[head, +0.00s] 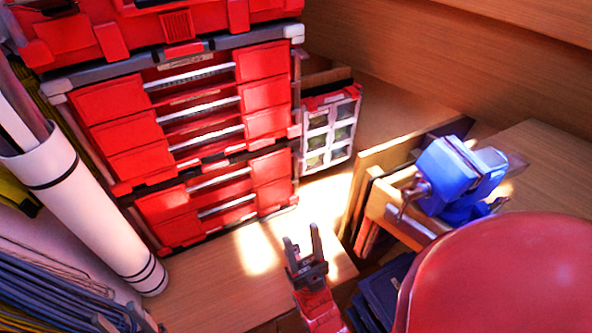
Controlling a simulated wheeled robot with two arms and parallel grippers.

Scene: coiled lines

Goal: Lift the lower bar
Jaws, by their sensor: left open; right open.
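Red drawer units (165,207) stand stacked at the left and middle. Several silver bars run across their fronts, one above another. The lowest bar (227,207) is on the bottom unit, near the bench top. I cannot tell which one is meant by the lower bar. My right gripper (303,235) is open and empty, its dark fingers pointing up, in front of and to the right of the bottom unit, apart from the bars. My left gripper (118,318) shows only partly at the bottom left edge, near blue coiled lines (45,285); it is open.
A white tube (85,200) leans left of the drawers. A blue vise (452,175) sits on a wooden block at the right. A large red rounded object (510,275) fills the lower right. Bare bench (215,282) lies before the drawers.

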